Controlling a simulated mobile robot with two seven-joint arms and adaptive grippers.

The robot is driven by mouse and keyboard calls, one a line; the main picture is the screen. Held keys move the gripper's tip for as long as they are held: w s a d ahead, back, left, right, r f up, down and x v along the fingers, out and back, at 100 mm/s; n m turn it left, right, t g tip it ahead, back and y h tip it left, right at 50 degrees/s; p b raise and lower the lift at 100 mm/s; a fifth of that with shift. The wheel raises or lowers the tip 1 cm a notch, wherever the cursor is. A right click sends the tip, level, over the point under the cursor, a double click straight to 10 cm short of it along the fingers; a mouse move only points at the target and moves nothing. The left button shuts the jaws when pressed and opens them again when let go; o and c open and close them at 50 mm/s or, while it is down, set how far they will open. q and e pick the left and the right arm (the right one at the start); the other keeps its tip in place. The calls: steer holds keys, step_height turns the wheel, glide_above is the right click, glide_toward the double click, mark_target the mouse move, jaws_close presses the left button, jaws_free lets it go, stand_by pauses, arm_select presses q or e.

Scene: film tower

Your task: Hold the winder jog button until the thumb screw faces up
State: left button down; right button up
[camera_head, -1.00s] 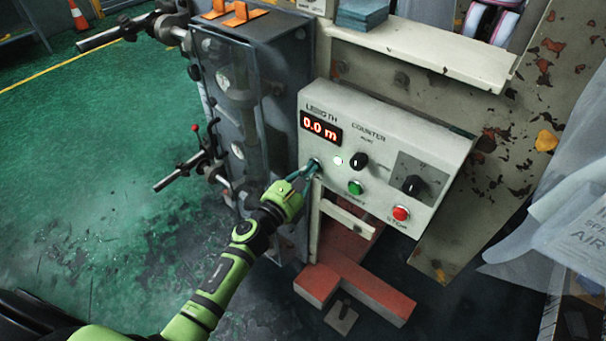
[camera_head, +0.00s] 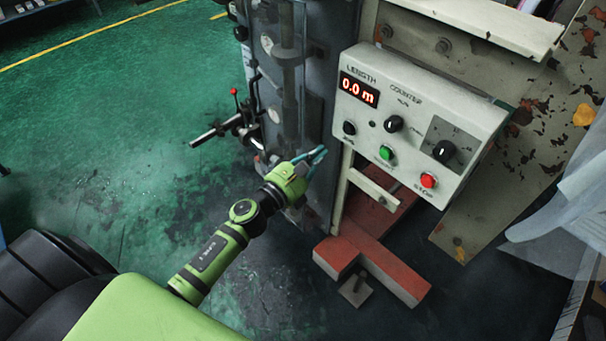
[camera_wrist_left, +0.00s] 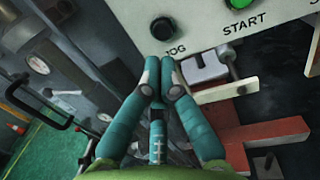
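The jog button (camera_head: 349,128) is a black round button at the lower left of the white length counter panel (camera_head: 405,88). It also shows above the label JOG in the left wrist view (camera_wrist_left: 162,28). My left gripper (camera_head: 322,151) is off the panel, a little below and left of the button. In the left wrist view its teal fingertips (camera_wrist_left: 160,72) are together, with nothing between them, just below the JOG label. I cannot make out the thumb screw in these views. My right gripper is not in view.
The panel has a red 0.0 m display (camera_head: 359,90), a green start button (camera_head: 386,153), a red stop button (camera_head: 428,180) and black knobs. A lever with a red knob (camera_head: 234,92) stands left of the grey cabinet. Red blocks (camera_head: 372,262) lie below the panel.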

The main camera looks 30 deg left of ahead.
arm_select(q)
steer(key=s+a+f+n+g+y, duration=0.2)
steer(key=s+f+n, duration=0.4)
steer(key=f, duration=0.5)
steer(key=s+a+f+n+g+y, duration=0.1)
steer(key=s+f+n+g, duration=0.25)
steer(key=f+n, duration=0.55)
steer(key=s+a+f+n+g+y, duration=0.2)
steer(key=s+f+n, duration=0.3)
steer(key=f, duration=0.7)
steer(key=s+d+f+n+g, duration=0.1)
steer(key=s+f+n+g, duration=0.2)
steer(key=s, duration=0.7)
steer(key=s+d+f+n+g, duration=0.1)
steer(key=s+f+n+g, duration=0.2)
steer(key=s+f+n, duration=0.5)
steer(key=s+f+n+g, duration=0.3)
steer(key=s+f+n, duration=0.2)
steer(key=s, duration=0.7)
steer(key=shift+s+d+f+n+b, duration=0.15)
steer(key=shift+d+f+n+b, duration=0.3)
steer(key=shift+f, duration=0.1)
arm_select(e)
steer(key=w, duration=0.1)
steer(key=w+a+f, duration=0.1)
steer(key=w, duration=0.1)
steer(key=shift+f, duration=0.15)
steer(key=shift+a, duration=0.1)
